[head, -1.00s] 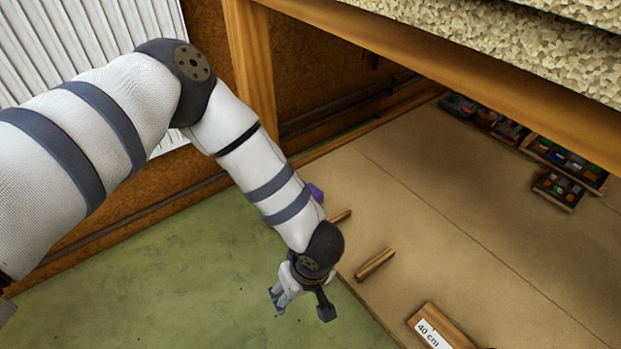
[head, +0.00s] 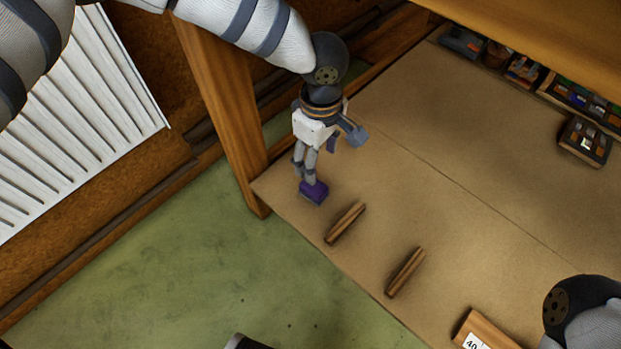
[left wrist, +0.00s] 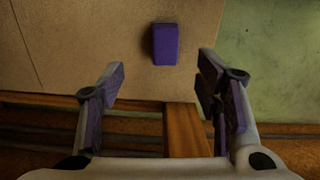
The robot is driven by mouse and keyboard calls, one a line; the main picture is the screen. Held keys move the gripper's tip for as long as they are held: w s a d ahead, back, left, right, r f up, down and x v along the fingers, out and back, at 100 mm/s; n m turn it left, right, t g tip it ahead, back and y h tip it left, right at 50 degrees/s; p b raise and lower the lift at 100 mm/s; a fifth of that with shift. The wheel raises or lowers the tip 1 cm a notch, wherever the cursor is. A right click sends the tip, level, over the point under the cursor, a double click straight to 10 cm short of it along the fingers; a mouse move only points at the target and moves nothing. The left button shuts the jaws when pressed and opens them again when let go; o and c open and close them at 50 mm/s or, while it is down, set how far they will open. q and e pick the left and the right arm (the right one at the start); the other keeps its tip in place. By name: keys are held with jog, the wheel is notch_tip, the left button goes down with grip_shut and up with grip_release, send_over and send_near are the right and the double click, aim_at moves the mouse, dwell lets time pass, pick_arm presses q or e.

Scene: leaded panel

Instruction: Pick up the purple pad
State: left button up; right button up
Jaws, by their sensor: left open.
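The purple pad (head: 314,191) is a small block lying on the brown bench top near its front left corner. It also shows in the left wrist view (left wrist: 165,44), near the top middle. My left gripper (head: 305,172) points down at the pad in the head view, its fingers partly overlapping the pad's outline. In the left wrist view the open fingers (left wrist: 161,75) stand left and right of the pad's line, with the pad beyond their tips and nothing between them. I cannot tell the exact height of the fingers above the pad. My right gripper is not in view.
Two wooden bars (head: 345,222) and (head: 405,272) lie right of the pad. A wooden block with a label (head: 484,331) is at the front edge. Trays of small pieces (head: 585,140) stand at the back. A wooden post (head: 215,95) rises at the left corner.

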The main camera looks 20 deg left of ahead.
aim_at(316, 188)
pick_arm(q)
jog(key=f+b, duration=0.1)
jog(key=f, duration=0.2)
jog(key=s+f+b, duration=0.1)
jog(key=f, duration=0.3)
jog(key=f+b, duration=0.2)
jog(key=f, duration=0.2)
jog(key=shift+s+d+f, duration=0.1)
jog(key=shift+s, duration=0.05)
jog(key=shift+c, duration=0.8)
jog(key=c, duration=1.1)
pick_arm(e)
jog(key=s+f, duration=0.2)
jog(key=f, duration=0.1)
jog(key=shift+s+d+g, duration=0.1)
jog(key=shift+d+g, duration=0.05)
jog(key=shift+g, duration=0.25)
